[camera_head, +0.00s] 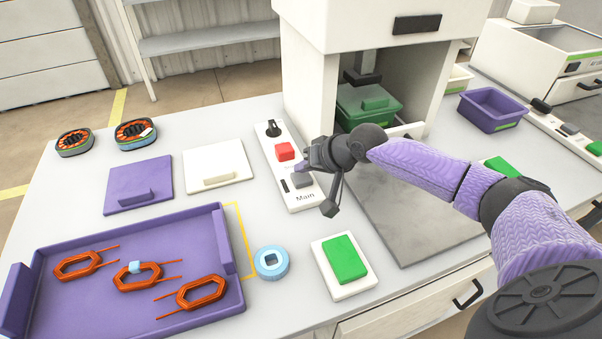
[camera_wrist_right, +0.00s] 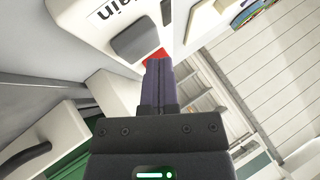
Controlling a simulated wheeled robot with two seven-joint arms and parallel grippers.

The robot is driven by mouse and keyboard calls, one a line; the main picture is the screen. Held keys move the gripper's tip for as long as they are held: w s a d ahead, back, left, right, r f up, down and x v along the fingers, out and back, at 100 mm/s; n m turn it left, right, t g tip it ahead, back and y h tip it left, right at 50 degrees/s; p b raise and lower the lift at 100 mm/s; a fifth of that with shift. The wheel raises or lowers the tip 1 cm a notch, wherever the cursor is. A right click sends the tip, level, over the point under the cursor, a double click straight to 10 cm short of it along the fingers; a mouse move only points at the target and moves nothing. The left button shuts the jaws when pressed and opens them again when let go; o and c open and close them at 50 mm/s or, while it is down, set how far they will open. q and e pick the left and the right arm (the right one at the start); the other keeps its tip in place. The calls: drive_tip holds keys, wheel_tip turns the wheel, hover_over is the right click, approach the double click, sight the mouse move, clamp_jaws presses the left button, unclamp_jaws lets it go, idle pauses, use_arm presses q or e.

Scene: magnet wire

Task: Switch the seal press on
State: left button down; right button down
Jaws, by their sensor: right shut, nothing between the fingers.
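The seal press (camera_head: 365,22) is a tall white machine with an open front, at the back of the table. Beside its left side lies a white switch panel (camera_head: 302,199) marked "Main". The panel carries a black knob (camera_head: 273,128), a red switch (camera_head: 284,151) and a grey switch (camera_head: 302,180). My right gripper (camera_head: 299,167) is shut and empty, its purple fingertips over the panel near the red and grey switches. In the wrist view the shut fingers (camera_wrist_right: 158,68) partly cover the red switch (camera_wrist_right: 155,56), with the grey switch (camera_wrist_right: 136,37) beside them. I cannot tell whether they touch.
A green bin (camera_head: 347,104) stands inside the press. A green button on a white base (camera_head: 345,258), a blue tape roll (camera_head: 271,261) and a purple tray (camera_head: 205,312) with orange coils lie in front. A purple bin (camera_head: 492,109) stands right of the press.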

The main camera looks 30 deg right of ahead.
drive_tip(key=shift+f, duration=0.35)
use_arm(q)
drive_tip(key=shift+d, duration=0.25)
